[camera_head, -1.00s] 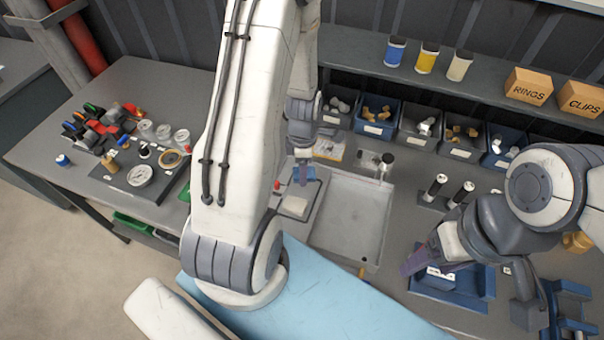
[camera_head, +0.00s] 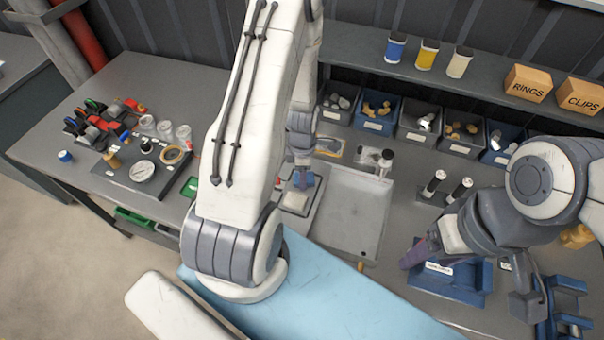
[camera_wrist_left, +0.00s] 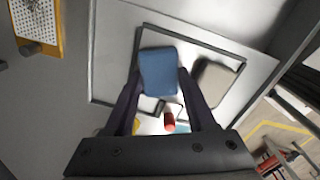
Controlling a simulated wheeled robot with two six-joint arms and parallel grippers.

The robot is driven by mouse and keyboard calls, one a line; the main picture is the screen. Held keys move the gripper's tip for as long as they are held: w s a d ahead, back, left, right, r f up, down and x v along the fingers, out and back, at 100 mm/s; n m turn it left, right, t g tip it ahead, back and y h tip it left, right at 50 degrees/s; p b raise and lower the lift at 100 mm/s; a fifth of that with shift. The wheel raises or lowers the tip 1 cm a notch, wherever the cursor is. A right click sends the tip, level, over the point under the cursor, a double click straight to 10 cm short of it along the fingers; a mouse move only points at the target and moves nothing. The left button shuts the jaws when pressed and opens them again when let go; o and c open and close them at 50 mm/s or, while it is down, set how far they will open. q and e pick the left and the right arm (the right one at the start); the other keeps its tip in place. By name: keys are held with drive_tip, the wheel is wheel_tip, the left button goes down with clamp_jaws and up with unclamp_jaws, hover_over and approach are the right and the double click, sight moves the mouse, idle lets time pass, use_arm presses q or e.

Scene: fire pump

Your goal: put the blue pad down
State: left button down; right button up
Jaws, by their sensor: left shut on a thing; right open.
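The blue pad (camera_wrist_left: 158,71) is between the fingertips of my left gripper (camera_wrist_left: 160,88), which is shut on it. In the head view the pad (camera_head: 303,181) is partly hidden by my left gripper (camera_head: 303,170). It is over a pale board (camera_wrist_left: 112,60) with a dark square outline. I cannot tell whether the pad touches the board. A beige pad (camera_wrist_left: 214,81) lies beside it, to the right in the wrist view. My right gripper (camera_head: 413,257) is open beside a blue fixture (camera_head: 452,280).
A shallow grey tray (camera_head: 352,212) lies right of the board. Bins (camera_head: 374,116) of small parts stand behind. A red-tipped thing (camera_wrist_left: 169,122) is near my left fingers. A yellow-edged perforated item (camera_wrist_left: 37,20) lies at the wrist view's upper left.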

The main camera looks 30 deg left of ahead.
use_arm(q)
drive_tip(key=shift+c, duration=1.1)
unclamp_jaws()
drive_tip(key=shift+r+p, duration=0.35)
drive_tip(key=shift+p, duration=0.05)
wheel_tip(320, 180, up, 12)
drive_tip(key=b, duration=0.3)
drive_tip(key=s+d+r+m, duration=0.2)
drive_tip(key=d+r+m, duration=0.1)
drive_tip(key=d+m, duration=0.4)
drive_tip(key=s+d+r+m, duration=0.1)
drive_tip(key=d+r+m, duration=0.2)
drive_tip(key=d+m, duration=0.4)
drive_tip(key=s+d+r+m, duration=0.2)
drive_tip(key=s+d+m, duration=0.3)
drive_tip(key=m, duration=0.4)
drive_tip(key=s+d+r+m+h, duration=0.1)
drive_tip(key=s+d+r+m, duration=0.2)
drive_tip(key=s+m, duration=0.5)
drive_tip(key=shift+s+d+r+m, duration=0.15)
drive_tip(key=shift+d+m, duration=0.75)
